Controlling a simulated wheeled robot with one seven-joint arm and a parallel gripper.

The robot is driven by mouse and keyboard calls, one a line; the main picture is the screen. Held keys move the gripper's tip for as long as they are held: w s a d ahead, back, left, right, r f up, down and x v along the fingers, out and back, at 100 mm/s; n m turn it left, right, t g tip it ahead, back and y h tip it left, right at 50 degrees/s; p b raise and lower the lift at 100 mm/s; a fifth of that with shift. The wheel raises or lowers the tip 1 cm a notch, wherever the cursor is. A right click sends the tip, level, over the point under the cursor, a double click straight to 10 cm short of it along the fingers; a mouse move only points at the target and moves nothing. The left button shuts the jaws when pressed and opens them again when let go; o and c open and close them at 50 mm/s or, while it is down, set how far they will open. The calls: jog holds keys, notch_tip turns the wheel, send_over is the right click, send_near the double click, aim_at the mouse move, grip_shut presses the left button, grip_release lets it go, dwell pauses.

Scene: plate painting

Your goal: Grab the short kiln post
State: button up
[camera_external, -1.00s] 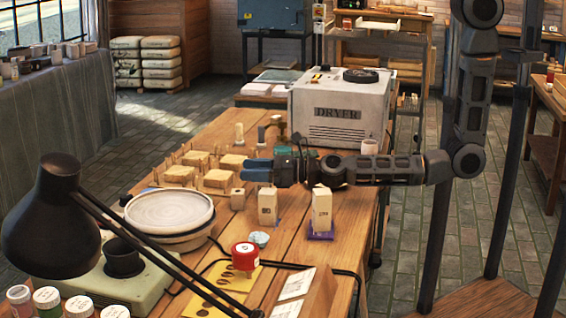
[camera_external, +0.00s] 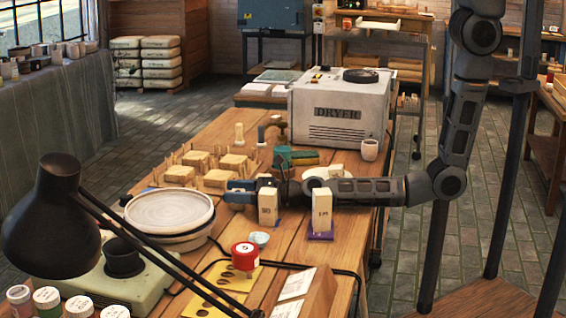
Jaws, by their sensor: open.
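The short kiln post (camera_external: 237,207) is a small pale block standing on the wooden table, left of two taller pale posts. Only its lower part shows, because my gripper is in front of it. My gripper (camera_external: 239,191), with blue fingers, is low over the table at the short post and points left. It is open; I cannot tell whether the post is between the fingers. The middle post (camera_external: 268,207) has dark marks and stands just in front of my wrist. The tallest post (camera_external: 322,208) stands on a purple pad (camera_external: 320,236).
A round banding wheel (camera_external: 170,213) is left of my gripper. Behind are stilts on blocks (camera_external: 202,162), a green item (camera_external: 296,157) and the dryer (camera_external: 338,110). In front are a small bowl (camera_external: 259,239), a red jar (camera_external: 245,256) and a black cable.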

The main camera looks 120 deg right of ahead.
jog(key=shift+x, duration=1.5)
jog(key=c, duration=1.1)
jog(key=shift+r, duration=0.1)
